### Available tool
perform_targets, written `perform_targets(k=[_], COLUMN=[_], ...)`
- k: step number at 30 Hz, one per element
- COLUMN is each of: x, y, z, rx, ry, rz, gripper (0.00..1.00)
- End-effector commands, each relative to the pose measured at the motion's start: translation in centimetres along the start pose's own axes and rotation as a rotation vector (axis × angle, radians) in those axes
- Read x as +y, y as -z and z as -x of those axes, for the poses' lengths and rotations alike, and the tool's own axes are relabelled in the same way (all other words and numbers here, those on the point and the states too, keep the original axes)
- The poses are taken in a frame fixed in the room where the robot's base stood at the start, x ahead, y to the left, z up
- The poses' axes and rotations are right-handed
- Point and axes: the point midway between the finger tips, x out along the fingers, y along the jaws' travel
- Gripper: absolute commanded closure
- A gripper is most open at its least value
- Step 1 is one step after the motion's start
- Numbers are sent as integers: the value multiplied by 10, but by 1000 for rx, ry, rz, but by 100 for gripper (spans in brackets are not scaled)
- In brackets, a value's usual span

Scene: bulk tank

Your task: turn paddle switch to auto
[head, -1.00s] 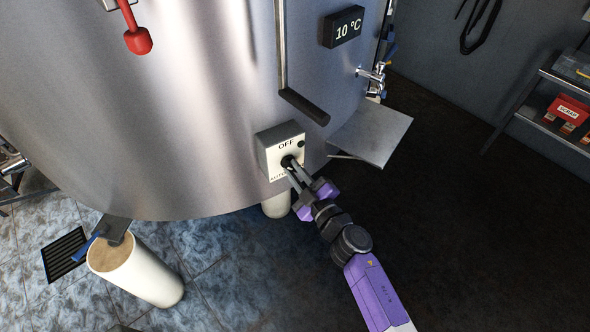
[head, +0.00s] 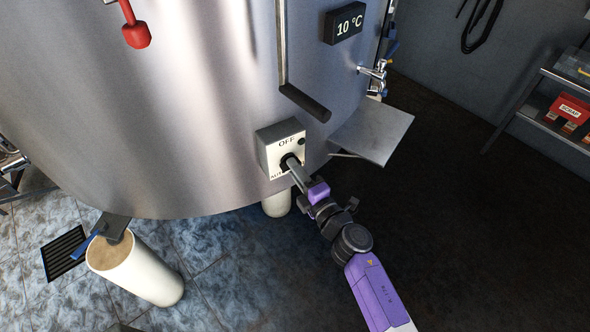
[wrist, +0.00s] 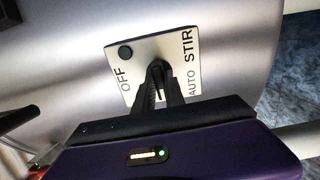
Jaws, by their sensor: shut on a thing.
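The paddle switch box (head: 280,149) is a cream box on the lower front of the steel tank. Its face shows OFF at the top and AUTO at the lower left. In the wrist view its panel (wrist: 185,52) reads OFF, AUTO and STIR, with a dark round button near OFF. My gripper (head: 294,166) is at the middle of the panel, shut on the switch knob (head: 287,161). In the wrist view the fingers meet at the dark knob and hide most of it. I cannot tell exactly which label the knob points to.
A steel shelf (head: 372,132) juts out right of the box. A dark-gripped bar (head: 304,104) hangs above it. A red-handled lever (head: 136,36) is at upper left. The dark floor at right is clear.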

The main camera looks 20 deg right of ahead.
Motion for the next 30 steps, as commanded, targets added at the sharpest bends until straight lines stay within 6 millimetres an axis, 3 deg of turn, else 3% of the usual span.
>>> perform_targets(k=[9,26,27,30], x=[-2,-2,-2,-2], y=[1,1,1,1], z=[1,1,1,1], rx=[1,2,2,1], ry=[2,3,3,3], rz=[134,168,168,168], gripper=[100,100,84,64])
